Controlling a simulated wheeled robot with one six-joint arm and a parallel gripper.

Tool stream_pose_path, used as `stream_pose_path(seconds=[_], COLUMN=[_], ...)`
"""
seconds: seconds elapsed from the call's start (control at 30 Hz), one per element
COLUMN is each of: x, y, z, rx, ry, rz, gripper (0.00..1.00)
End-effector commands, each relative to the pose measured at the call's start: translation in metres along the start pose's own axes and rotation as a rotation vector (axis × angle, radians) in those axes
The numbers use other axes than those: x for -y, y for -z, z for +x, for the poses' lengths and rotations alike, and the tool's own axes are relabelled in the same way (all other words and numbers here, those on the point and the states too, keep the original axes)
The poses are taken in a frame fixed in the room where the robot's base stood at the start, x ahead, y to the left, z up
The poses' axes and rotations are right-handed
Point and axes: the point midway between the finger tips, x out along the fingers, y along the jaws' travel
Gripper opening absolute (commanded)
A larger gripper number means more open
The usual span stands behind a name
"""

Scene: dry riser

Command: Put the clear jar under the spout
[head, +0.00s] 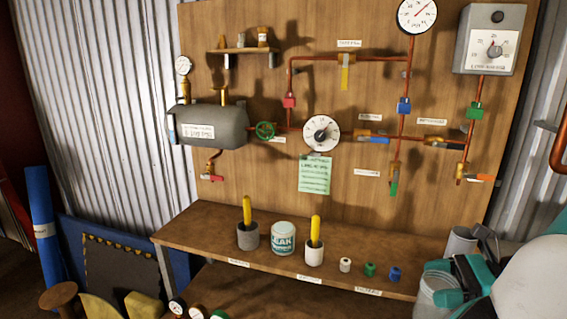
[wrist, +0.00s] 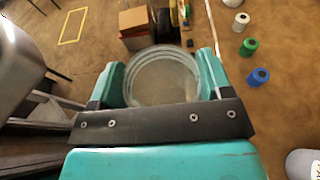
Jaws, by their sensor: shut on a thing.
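My gripper (head: 458,275) is at the lower right of the head view, over the right end of the bench. I cannot tell which is the spout. The jar is apart from all three.
A grey tank (head: 213,126) hangs at left. Free bench top lies behind the cups and spools.

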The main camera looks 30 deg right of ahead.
Motion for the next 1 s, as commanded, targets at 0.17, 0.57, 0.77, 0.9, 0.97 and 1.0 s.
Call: stream_pose_path(seconds=[0.17,0.57,0.77,0.9,0.97,1.0], x=[0.000,-0.002,-0.001,0.001,0.002,0.002], y=[0.001,0.006,0.009,0.009,0.010,0.010], z=[0.050,0.213,0.291,0.327,0.337,0.342], rx=[0.004,0.002,0.000,0.001,0.000,-0.001], ry=[-0.035,-0.134,-0.174,-0.191,-0.195,-0.197], rz=[-0.006,-0.037,-0.055,-0.061,-0.063,-0.063], gripper=[0.27,0.27,0.27,0.27,0.27,0.27])
